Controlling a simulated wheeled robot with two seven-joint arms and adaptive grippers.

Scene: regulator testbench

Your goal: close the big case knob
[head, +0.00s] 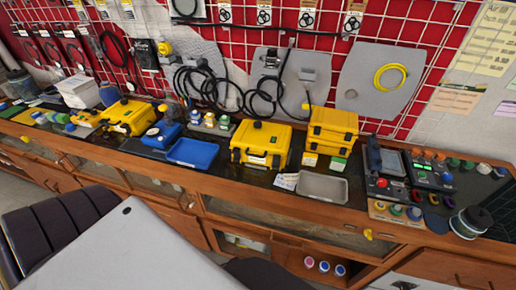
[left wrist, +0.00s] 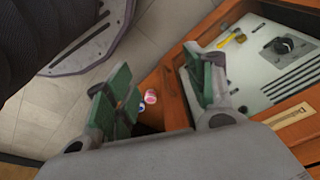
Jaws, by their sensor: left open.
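The largest yellow case (head: 262,143) stands shut and upright near the middle of the bench in the head view. A small dark knob (head: 257,125) shows on its top; its turned position is too small to tell. Another yellow case (head: 127,117) also has a dark knob on top, further left. My left gripper (left wrist: 158,60) shows in the left wrist view, open and empty, with green pads. It points down past the bench front toward the floor, away from the yellow cases. Neither gripper shows in the head view.
A stack of smaller yellow cases (head: 331,130) stands right of the big case. A grey tray (head: 323,188) and blue tray (head: 195,152) lie nearby. A white panel with a black knob (left wrist: 288,45) sits in a wooden compartment below. Small jars (left wrist: 151,96) show between the fingers.

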